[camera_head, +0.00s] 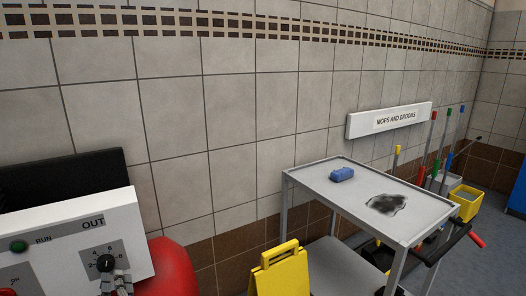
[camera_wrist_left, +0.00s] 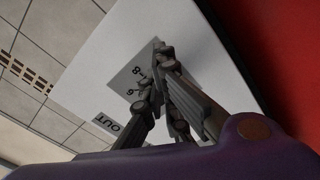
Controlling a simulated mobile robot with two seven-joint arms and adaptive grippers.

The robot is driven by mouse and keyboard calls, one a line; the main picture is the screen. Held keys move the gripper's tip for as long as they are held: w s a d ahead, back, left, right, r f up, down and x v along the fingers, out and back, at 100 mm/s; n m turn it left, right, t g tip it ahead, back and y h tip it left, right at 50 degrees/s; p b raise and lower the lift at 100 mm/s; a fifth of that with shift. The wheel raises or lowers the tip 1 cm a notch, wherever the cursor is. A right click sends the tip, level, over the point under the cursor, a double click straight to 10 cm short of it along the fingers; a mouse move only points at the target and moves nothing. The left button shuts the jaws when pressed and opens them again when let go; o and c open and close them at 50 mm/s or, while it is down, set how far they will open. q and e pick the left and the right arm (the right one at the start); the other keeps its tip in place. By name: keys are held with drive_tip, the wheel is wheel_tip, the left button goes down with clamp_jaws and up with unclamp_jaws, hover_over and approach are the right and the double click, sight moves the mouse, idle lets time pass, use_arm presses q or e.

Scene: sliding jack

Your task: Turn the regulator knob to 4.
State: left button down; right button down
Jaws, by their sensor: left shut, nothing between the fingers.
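The regulator knob (camera_head: 105,263) is a dark round knob on a grey dial plate (camera_head: 88,254), at the lower right of a white panel (camera_head: 60,232). Numbers stand around it, too small to read surely in the head view. My left gripper (camera_head: 118,278) is at the knob's lower edge; I cannot tell whether it touches. In the left wrist view, the fingers (camera_wrist_left: 162,58) are shut with nothing between them, in front of the grey dial plate (camera_wrist_left: 140,75), where a 6 and an 8 show. The knob is hidden there behind the fingers. My right gripper is not in view.
The panel also has a green button (camera_head: 18,246) marked RUN and the word OUT. A rounded red thing (camera_head: 170,270) stands right of the panel. Farther right are a yellow folding sign (camera_head: 281,272) and a grey cart (camera_head: 325,184) with a blue block (camera_head: 342,174).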

use_arm(q)
drive_tip(key=shift+w+a+r, duration=0.15)
drive_tip(key=shift+r, duration=0.05)
drive_tip(key=shift+w+r, duration=0.2)
drive_tip(key=shift+r, duration=0.1)
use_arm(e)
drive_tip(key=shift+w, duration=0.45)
use_arm(q)
drive_tip(key=shift+a+r, duration=0.1)
drive_tip(key=shift+r, duration=0.05)
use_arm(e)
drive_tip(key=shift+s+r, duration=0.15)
use_arm(q)
drive_tip(key=shift+a, duration=0.1)
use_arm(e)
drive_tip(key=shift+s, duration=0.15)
use_arm(q)
drive_tip(key=shift+s+a, duration=0.1)
drive_tip(key=shift+d+r, duration=0.1)
drive_tip(key=shift+d, duration=0.1)
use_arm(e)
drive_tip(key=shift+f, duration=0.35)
